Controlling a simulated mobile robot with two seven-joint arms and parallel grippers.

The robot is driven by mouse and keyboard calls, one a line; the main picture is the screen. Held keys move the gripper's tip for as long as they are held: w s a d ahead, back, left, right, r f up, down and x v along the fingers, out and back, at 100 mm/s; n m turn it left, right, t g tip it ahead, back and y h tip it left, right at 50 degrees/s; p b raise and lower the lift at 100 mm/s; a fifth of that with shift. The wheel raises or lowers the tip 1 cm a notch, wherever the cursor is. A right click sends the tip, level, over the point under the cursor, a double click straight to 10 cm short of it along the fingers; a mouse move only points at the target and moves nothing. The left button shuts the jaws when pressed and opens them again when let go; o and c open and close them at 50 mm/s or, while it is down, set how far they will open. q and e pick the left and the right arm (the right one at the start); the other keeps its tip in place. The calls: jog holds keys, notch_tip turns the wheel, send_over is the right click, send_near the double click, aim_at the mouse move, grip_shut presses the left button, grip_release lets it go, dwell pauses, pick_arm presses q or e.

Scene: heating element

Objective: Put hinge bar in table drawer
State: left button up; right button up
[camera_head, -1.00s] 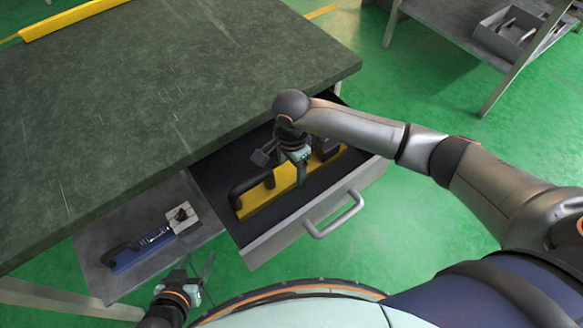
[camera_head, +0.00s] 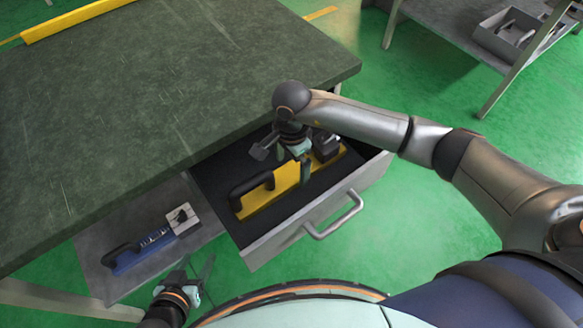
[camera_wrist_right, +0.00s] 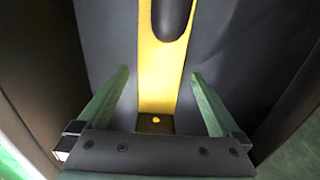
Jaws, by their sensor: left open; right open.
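A yellow bar with a black handle (camera_head: 283,184), which looks like the hinge bar, lies in the open table drawer (camera_head: 262,249). Its yellow strip (camera_wrist_right: 157,80) runs lengthwise up the right wrist view, with the black handle at the top. My right gripper (camera_head: 305,172) is above the drawer by the bar. In the right wrist view my right gripper (camera_wrist_right: 158,76) is open, with one finger on each side of the strip; I cannot tell whether they touch it. My left gripper (camera_head: 190,283) is open and empty at the lower left, away from the drawer.
A blue tool with a black handle and pale block (camera_head: 150,243) lies on the grey lower shelf (camera_head: 95,262). The dark tabletop (camera_head: 150,110) overhangs the drawer's back. A grey bin (camera_head: 508,33) stands on another table at upper right. Green floor is clear at right.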

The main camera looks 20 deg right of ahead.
aim_at(291, 173)
notch_tip(291, 173, up, 10)
jog(key=shift+f+p, duration=0.25)
jog(key=shift+p, duration=0.1)
